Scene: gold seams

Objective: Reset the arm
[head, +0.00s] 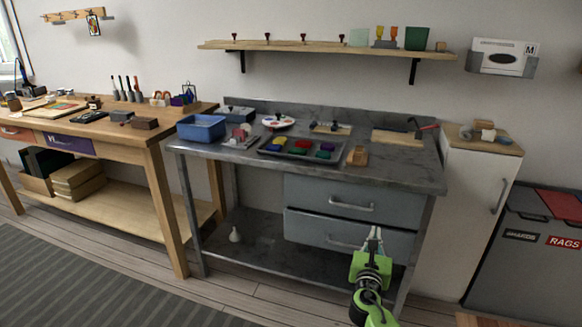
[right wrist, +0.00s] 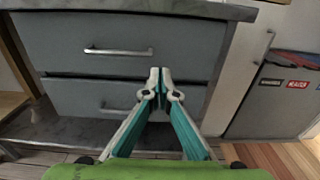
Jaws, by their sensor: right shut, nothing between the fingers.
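My right gripper (head: 374,236) is in front of the grey workbench, level with its lower drawer. It is shut and empty. In the right wrist view the gripper (right wrist: 155,75) points at the drawer fronts, its two fingertips together. The upper drawer (head: 352,202) and the lower drawer (head: 340,240) both look closed. The gripper covers part of the lower drawer in the head view. My left gripper is not in either view.
The grey workbench (head: 400,175) holds a blue bin (head: 201,127), a dark tray of coloured pieces (head: 270,149) and a small wooden block (head: 357,156). A white cabinet (head: 465,215) and a rags bin (head: 540,250) stand to the right. Wooden floor lies in front.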

